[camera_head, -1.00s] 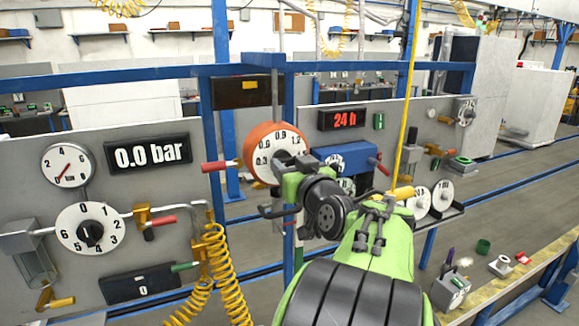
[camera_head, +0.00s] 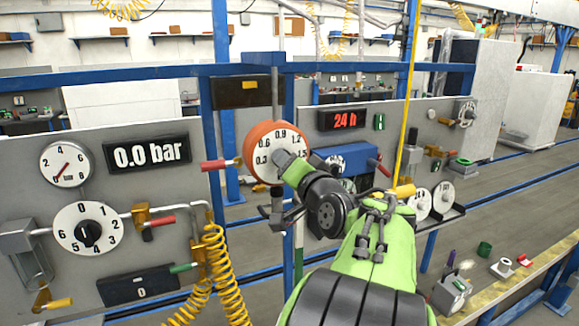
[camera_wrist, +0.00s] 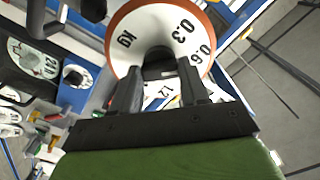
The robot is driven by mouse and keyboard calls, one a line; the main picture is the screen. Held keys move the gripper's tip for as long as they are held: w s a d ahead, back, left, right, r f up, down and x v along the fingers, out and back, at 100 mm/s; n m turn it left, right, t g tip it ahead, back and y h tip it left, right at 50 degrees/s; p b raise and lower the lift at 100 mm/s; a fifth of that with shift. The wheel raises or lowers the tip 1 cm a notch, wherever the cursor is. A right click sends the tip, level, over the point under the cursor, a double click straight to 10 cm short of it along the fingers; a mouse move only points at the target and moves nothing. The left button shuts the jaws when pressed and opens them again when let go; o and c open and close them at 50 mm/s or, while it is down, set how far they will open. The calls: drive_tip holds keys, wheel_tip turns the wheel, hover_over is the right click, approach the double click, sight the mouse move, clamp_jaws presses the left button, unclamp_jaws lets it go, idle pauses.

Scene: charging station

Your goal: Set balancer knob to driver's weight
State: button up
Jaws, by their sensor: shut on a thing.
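The balancer (camera_head: 264,135) is a round orange housing with a white dial marked Kg, 0.3, 0.6, 0.9 and 1.2. It hangs in front of the blue frame, and its dial (camera_wrist: 140,25) fills the top of the wrist view. My gripper (camera_head: 287,162) reaches the dial centre from the lower right. In the wrist view, the two dark fingers of my gripper (camera_wrist: 158,78) are shut on the dark balancer knob (camera_wrist: 158,64) at the dial centre. The fingers hide part of the knob and lower dial, so its exact setting cannot be read.
A yellow coiled hose (camera_head: 213,270) hangs lower left. A blue post (camera_head: 222,110) stands behind.

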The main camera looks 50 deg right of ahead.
drive_tip(key=m+p, duration=0.1)
drive_tip(key=m, duration=0.7)
drive_tip(key=shift+m, duration=0.4)
idle(0.4)
drive_tip(key=o, duration=1.1)
drive_tip(key=shift+c, duration=0.2)
drive_tip(key=shift+s, duration=0.1)
drive_tip(key=b+v, duration=0.3)
drive_tip(key=v, duration=1.2)
drive_tip(key=shift+s+a, duration=0.2)
drive_tip(key=shift+s, duration=0.05)
